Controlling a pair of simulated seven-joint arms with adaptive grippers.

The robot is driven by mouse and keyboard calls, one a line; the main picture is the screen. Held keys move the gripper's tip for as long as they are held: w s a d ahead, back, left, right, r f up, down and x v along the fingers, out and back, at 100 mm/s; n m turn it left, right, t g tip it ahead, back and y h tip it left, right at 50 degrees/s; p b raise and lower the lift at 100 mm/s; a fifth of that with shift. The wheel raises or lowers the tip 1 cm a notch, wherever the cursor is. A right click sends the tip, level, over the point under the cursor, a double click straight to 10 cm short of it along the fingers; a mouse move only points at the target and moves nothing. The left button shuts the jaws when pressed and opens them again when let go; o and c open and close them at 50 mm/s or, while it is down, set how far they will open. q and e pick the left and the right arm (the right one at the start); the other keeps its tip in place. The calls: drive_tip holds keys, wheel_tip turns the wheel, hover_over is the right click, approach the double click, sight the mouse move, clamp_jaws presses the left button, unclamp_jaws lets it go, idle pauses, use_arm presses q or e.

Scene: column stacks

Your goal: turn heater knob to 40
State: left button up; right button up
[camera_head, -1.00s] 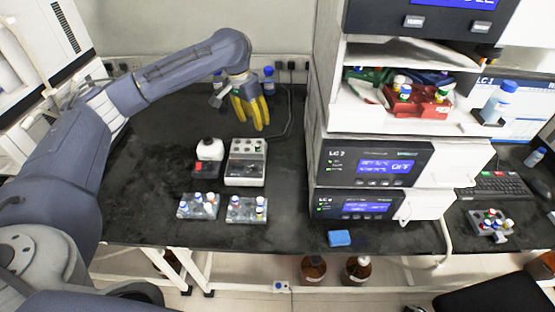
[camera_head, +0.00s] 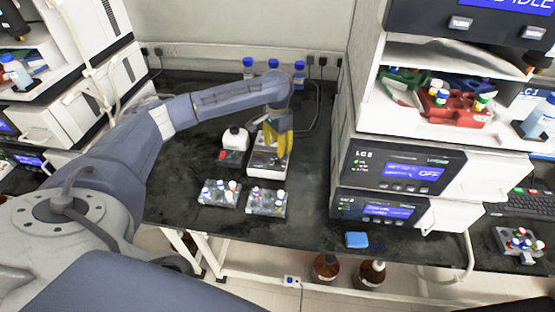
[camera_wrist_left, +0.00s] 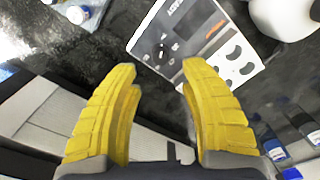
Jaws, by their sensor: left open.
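The heater (camera_head: 262,167) is a white block on the dark bench, partly covered by my left gripper in the head view. In the left wrist view the heater (camera_wrist_left: 190,25) shows its white panel at an angle, with a small black knob (camera_wrist_left: 160,52), an orange-red display and dark wells. My left gripper (camera_head: 281,157) has yellow fingers pointing down over the heater. In the left wrist view my left gripper (camera_wrist_left: 157,68) is open and empty, with the knob just beyond the gap between its fingertips. The knob's setting is too small to read. My right gripper is not in view.
Two vial racks (camera_head: 219,193) (camera_head: 266,203) sit in front. Blue-capped bottles (camera_head: 299,76) stand behind. The instrument stack (camera_head: 400,170) rises at the right. Bare bench lies between it and the heater.

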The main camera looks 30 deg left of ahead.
sight(278, 158)
use_arm(q)
drive_tip(key=shift+f, duration=3.55)
clamp_jaws()
